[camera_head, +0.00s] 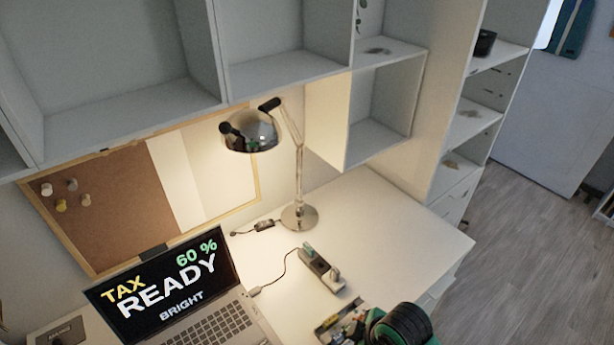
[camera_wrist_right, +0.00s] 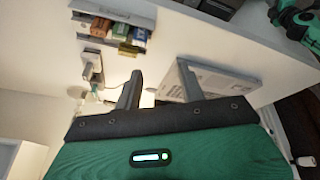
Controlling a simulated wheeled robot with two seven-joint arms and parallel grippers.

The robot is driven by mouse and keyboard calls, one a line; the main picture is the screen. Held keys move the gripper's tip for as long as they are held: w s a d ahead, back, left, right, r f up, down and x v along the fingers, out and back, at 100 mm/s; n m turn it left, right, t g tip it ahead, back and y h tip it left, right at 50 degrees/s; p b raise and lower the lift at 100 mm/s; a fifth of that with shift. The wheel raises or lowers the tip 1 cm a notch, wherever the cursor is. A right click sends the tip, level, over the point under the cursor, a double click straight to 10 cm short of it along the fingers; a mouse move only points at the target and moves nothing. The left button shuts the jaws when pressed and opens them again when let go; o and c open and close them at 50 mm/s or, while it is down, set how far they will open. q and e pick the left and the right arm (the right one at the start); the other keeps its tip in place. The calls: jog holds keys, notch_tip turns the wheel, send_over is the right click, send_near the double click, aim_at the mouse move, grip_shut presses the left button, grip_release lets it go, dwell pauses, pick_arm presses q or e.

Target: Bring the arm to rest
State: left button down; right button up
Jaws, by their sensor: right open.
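My right gripper (camera_wrist_right: 159,74) shows in the right wrist view, its two dark fingers spread apart with nothing between them. It appears to be above the white desk. In the head view, a green and black part of my arm (camera_head: 402,325) shows at the bottom edge, right of centre, over the desk's front part. The right fingers are not visible there. My left gripper cannot be made out in either view.
On the white desk (camera_head: 400,225) are a lit lamp (camera_head: 299,216), an open laptop (camera_head: 165,285), a power strip (camera_head: 322,270) and a small organizer (camera_head: 341,318). Shelves (camera_head: 130,115) hang above. The desk's right part is clear.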

jog(key=s+d+m+h, duration=0.3)
jog(key=s+d+m, duration=0.7)
jog(key=d+m, duration=0.15)
notch_tip(320, 180, down, 32)
jog(key=s+d+f, duration=0.1)
jog(key=s, duration=0.1)
jog(key=s+d+f+g, duration=0.1)
jog(key=s+f, duration=0.7)
jog(key=s, duration=0.1)
jog(key=s+d+f, duration=0.2)
jog(key=s+f, duration=0.7)
jog(key=shift+s+d+f+n+g, duration=0.2)
jog(key=shift+d+f+n+g, duration=0.1)
jog(key=shift+n+g, duration=0.15)
